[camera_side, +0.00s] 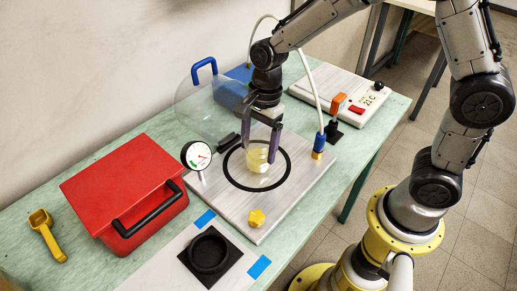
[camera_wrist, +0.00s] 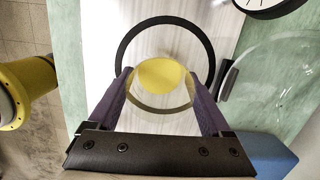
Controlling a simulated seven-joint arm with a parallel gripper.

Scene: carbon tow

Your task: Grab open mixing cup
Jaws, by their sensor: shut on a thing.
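The mixing cup (camera_side: 257,158) is a small clear cup with pale yellow contents and an open top. It stands inside the black ring (camera_side: 232,177) on the grey-white plate. My gripper (camera_side: 260,150) reaches down from above and is shut on the cup, one purple finger on each side. In the wrist view the cup's yellow contents (camera_wrist: 161,75) show between the fingertips of my gripper (camera_wrist: 160,82). The cup looks upright. I cannot tell whether its base touches the plate.
A clear dome (camera_side: 205,105) with a blue handle leans behind the plate. A pressure gauge (camera_side: 196,156) stands left, a hose fitting (camera_side: 319,146) right and a yellow knob (camera_side: 257,217) in front. A red case (camera_side: 120,185), yellow scoop (camera_side: 46,233) and black round holder (camera_side: 209,253) lie farther left and front.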

